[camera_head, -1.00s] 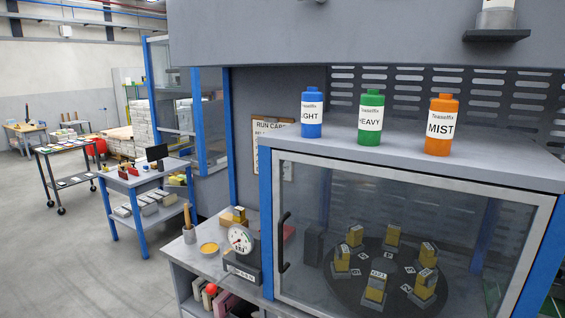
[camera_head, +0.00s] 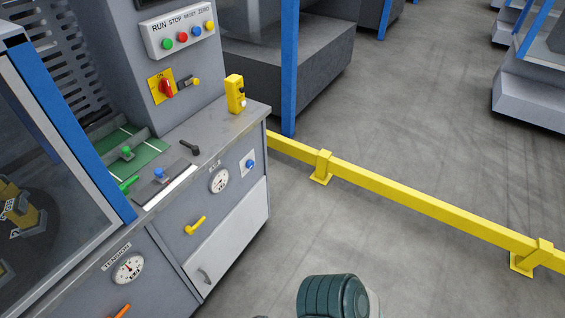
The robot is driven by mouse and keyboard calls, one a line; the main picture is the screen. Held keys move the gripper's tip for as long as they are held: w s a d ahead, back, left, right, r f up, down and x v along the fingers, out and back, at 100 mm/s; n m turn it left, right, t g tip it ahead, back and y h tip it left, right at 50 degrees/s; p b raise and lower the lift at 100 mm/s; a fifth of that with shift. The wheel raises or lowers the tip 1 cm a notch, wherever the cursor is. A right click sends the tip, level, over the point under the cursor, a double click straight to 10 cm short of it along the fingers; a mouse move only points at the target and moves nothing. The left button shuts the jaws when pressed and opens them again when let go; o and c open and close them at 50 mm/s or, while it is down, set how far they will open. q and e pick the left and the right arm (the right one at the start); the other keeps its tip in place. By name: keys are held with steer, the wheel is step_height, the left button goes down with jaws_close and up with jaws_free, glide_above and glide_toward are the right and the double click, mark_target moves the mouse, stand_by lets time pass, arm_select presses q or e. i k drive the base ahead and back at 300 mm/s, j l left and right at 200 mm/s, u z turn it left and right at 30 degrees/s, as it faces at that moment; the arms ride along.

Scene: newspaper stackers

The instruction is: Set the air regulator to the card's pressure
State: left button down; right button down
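The air gauge (camera_head: 219,180) is a round white dial under a small label that seems to read AIR, on the grey machine's front. The blue regulator knob (camera_head: 250,164) sits on a light plate to its right. The dial's needle is too small to read. The run card is out of the current view. Neither of my grippers is in view. A dark teal rounded part at the bottom edge seems to be part of my arm, well away from the knob.
A yellow lever (camera_head: 195,226) is below the gauge. A tension gauge (camera_head: 128,269) and an orange handle (camera_head: 122,311) are at lower left. A button panel (camera_head: 183,37) and red switch (camera_head: 166,89) are above. A yellow rail (camera_head: 410,199) crosses open floor at right.

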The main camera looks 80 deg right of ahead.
mark_target(250, 164)
steer(key=z, duration=2.1)
